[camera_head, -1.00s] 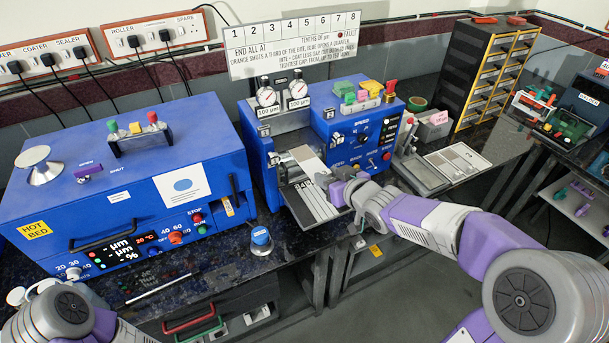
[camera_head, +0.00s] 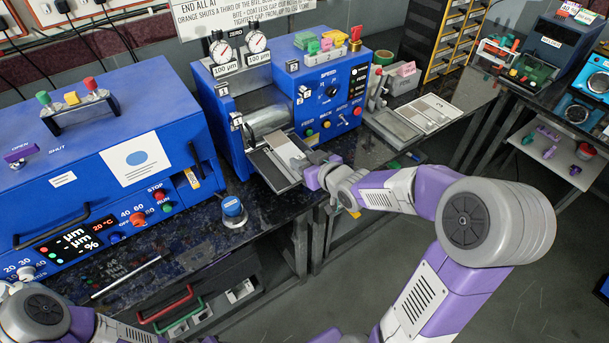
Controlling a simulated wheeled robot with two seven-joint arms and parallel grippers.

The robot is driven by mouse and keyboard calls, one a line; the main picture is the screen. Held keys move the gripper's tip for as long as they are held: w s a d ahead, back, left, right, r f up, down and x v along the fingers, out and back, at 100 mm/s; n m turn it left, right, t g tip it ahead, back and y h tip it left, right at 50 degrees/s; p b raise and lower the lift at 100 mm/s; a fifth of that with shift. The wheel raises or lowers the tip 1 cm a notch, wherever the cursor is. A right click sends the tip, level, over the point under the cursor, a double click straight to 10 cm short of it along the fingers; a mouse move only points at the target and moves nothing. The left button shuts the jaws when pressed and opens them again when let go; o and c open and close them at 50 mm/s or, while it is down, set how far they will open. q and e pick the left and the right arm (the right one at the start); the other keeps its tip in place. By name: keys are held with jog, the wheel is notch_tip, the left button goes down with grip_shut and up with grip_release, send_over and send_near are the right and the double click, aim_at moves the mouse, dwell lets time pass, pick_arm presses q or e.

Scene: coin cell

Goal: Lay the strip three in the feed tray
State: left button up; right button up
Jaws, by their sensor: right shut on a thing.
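A flat pale grey strip (camera_head: 287,150) lies at the roller machine's front, its far end near the metal roller. Its near end reaches my right gripper. The feed tray (camera_head: 266,172) is the dark-edged plate sloping out below the roller; the strip lies along its right part. I cannot tell whether the strip rests fully on it. My right gripper (camera_head: 307,172) is shut on the strip's near end, at the tray's right front edge; its fingers hide part of the strip. My left arm shows at the bottom left, with its gripper out of view.
The blue roller machine (camera_head: 228,105) has gauges and buttons above the tray. A blue hot-bed machine (camera_head: 100,160) stands left, with a blue-capped knob (camera_head: 233,208) between. A flat metal plate (camera_head: 397,124) and sample card (camera_head: 428,112) lie right. The floor in front is open.

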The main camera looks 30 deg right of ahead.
notch_tip(320, 180, down, 4)
jog(key=shift+f+b, duration=0.1)
jog(key=shift+b, duration=0.65)
jog(key=shift+f, duration=0.2)
jog(key=o, duration=1)
jog(key=shift+r, duration=0.1)
